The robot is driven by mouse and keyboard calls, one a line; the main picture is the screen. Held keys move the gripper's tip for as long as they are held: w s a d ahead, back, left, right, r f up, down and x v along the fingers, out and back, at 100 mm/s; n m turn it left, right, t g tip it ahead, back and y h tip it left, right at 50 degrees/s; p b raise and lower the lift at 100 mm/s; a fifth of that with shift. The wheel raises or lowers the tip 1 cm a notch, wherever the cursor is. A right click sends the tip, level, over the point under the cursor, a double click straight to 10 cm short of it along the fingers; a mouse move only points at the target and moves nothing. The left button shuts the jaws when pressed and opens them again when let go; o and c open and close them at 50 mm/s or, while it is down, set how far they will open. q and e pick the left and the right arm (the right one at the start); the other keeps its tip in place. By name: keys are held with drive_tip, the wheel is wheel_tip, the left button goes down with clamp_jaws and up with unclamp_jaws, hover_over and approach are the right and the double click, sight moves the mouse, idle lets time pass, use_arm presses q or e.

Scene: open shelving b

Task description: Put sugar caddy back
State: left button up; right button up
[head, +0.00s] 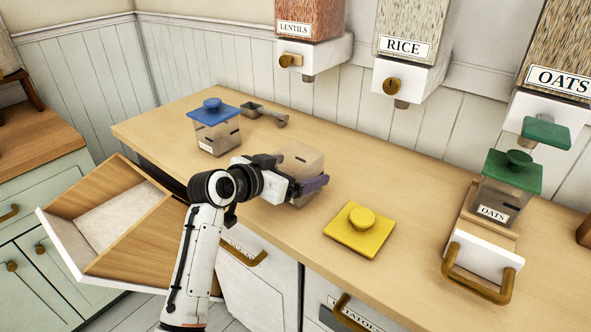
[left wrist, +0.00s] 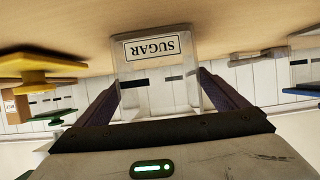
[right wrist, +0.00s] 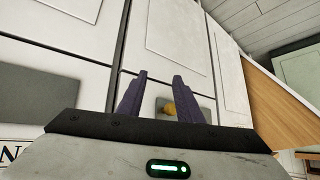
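The clear sugar caddy (head: 302,158) stands lidless on the wooden counter, partly hidden by my left gripper (head: 305,187). Its SUGAR label (left wrist: 158,47) shows upside down in the left wrist view. The left gripper's purple fingers lie along both sides of the caddy, very close to its walls; whether they press on it is unclear. A yellow lid with a knob (head: 359,229) lies on the counter to the right of the caddy. My right gripper (right wrist: 160,77) is low before the white cabinet fronts, fingers apart and empty.
A blue-lidded caddy (head: 215,130) and a metal scoop (head: 264,115) stand at the back left. A green-lidded OATS caddy (head: 495,200) sits at the right under the OATS dispenser (head: 558,60). LENTILS (head: 308,22) and RICE (head: 408,45) dispensers hang above. An open bin (head: 110,215) tilts out at left.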

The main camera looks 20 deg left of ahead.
use_arm(q)
drive_tip(key=v, duration=1.2)
